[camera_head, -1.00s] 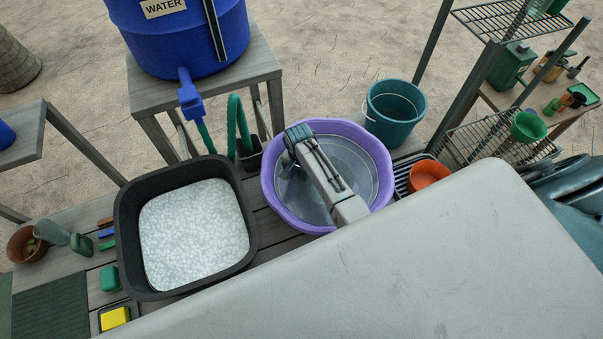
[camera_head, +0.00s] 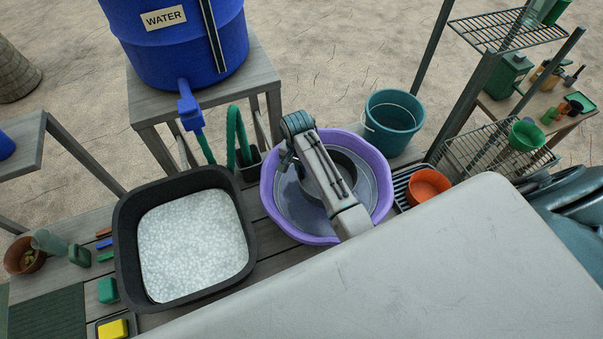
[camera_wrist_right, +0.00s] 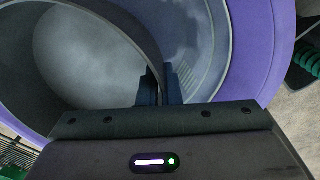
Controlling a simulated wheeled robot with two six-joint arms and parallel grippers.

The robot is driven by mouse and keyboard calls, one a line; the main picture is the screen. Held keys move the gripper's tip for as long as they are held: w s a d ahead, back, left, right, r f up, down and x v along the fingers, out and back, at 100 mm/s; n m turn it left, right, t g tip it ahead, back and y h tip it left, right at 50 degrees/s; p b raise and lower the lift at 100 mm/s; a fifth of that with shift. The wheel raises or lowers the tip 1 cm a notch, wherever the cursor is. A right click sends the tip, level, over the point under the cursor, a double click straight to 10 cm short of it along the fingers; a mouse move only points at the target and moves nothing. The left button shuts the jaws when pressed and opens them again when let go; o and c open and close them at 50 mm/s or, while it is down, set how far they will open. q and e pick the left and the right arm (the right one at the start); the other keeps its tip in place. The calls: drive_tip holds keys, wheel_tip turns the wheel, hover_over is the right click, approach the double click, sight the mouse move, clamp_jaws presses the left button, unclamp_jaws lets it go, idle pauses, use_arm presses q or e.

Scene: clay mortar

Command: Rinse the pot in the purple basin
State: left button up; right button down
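The purple basin (camera_head: 268,190) stands on the slatted table in the head view, with grey-blue water inside. The dark round pot (camera_head: 347,163) is in the basin, partly hidden by my right arm. My right gripper (camera_wrist_right: 158,88) reaches down into the basin. In the right wrist view its fingers are closed on the thin rim of the pot (camera_wrist_right: 85,55), whose rounded inside fills the left. The basin's purple wall (camera_wrist_right: 278,50) curves around at the right. My left gripper is not in view.
A black tub (camera_head: 126,240) of white, bubbly-looking contents stands left of the basin. A blue water barrel (camera_head: 180,45) with a tap is behind. A teal bucket (camera_head: 393,125) and an orange bowl (camera_head: 428,186) are on the right. A yellow sponge (camera_head: 113,328) lies at front left.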

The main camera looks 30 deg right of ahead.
drive_tip(key=shift+r, duration=3.7)
drive_tip(key=shift+w, duration=0.1)
